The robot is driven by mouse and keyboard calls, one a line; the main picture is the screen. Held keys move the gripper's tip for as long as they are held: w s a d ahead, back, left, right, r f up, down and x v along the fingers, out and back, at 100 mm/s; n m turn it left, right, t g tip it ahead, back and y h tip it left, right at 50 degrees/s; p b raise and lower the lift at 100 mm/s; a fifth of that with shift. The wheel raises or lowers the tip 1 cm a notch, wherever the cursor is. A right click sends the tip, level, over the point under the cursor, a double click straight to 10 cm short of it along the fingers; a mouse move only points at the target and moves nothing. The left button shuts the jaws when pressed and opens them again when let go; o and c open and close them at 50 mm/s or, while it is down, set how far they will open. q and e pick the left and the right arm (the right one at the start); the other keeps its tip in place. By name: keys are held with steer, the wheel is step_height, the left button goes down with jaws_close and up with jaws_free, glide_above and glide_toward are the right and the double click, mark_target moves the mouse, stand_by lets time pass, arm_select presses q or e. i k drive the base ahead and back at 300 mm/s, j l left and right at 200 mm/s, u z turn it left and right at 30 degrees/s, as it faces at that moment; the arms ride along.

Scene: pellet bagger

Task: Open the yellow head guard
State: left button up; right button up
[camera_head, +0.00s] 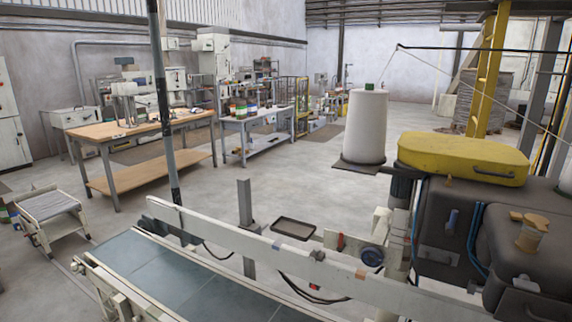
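The yellow head guard (463,157) sits on top of the dark sewing head (447,205) at the right of the head view. It looks shut, lying flat on the head. A dark handle (493,174) shows on its near side, toward the right. Neither of my grippers is in view, and nothing touches the guard.
A white thread cone (364,127) stands on a dark plate left of the guard, its thread running up to an overhead arm. A conveyor (165,270) with a pale rail (270,255) crosses the front. A yellow post (488,75) rises behind the guard. Open floor lies beyond.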

mark_target(479, 159)
steer(key=k+z, duration=0.1)
steer(key=z, duration=0.3)
steer(key=k+j+z, duration=0.1)
steer(key=z, duration=0.25)
